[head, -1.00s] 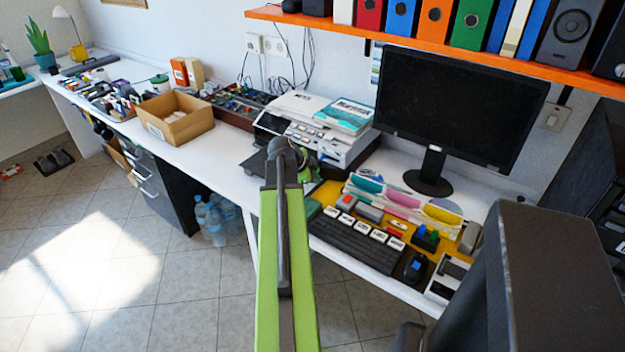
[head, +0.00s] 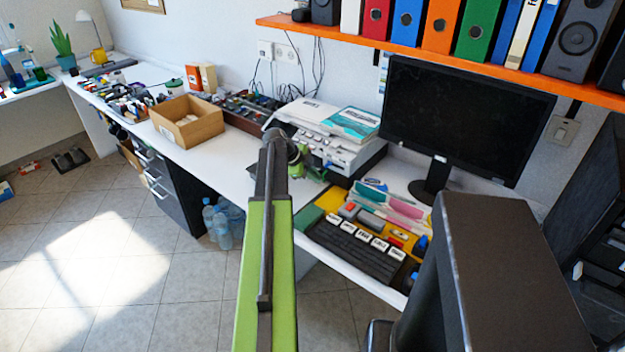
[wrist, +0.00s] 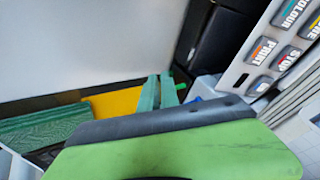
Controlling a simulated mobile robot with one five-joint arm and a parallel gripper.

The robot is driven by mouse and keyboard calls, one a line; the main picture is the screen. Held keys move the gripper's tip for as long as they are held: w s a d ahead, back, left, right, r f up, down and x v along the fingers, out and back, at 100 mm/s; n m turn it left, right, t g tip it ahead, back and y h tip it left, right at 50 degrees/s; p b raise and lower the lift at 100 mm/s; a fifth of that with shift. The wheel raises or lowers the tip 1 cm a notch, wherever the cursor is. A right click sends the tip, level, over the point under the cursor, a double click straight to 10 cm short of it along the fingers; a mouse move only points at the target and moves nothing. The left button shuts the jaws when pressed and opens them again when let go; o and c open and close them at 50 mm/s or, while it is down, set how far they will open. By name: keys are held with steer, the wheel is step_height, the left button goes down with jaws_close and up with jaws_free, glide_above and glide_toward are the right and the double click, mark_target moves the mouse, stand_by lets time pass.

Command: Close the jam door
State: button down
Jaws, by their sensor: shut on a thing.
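The printer (head: 345,150), pale with a dark lower body, stands on the white desk left of the monitor. Its labelled buttons (wrist: 262,52) show at the right of the wrist view. A wide pale grey panel with a dark lower edge, which looks like the jam door (wrist: 85,45), fills the upper left there, beside a black part of the printer. My gripper (wrist: 167,80) has its green fingers close together at the panel's lower right edge, shut on it as far as I can tell. In the head view my arm hides the fingertips and the door is not clear.
A cardboard box (head: 190,135) sits to the left.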

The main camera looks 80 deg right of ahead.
steer(key=a, duration=0.4)
steer(key=shift+w+a+r, duration=0.1)
steer(key=shift+w, duration=0.2)
steer(key=d+p+v, duration=0.1)
steer(key=p+v, duration=0.7)
steer(key=v, duration=0.2)
steer(key=w+a+f+n+t, duration=0.2)
steer(key=w+a+n, duration=0.6)
steer(key=w+a, duration=0.65)
steer(key=w+a+f+n+t, duration=0.1)
steer(key=w+a+n+t, duration=0.1)
steer(key=w+a+n, duration=0.95)
steer(key=w+a+f+n+t+y, duration=0.1)
steer(key=w+a+n, duration=0.2)
steer(key=w+a, duration=0.55)
steer(key=w+a+n+y, duration=0.1)
steer(key=w+a+n, duration=0.3)
steer(key=a, duration=0.7)
steer(key=w+a+n+y, duration=0.1)
steer(key=a+n, duration=0.9)
steer(key=a, duration=1.5)
steer(key=shift+w+f+n+t+y, duration=0.2)
steer(key=shift+f+n+t+y, duration=0.15)
steer(key=shift+y, duration=0.45)
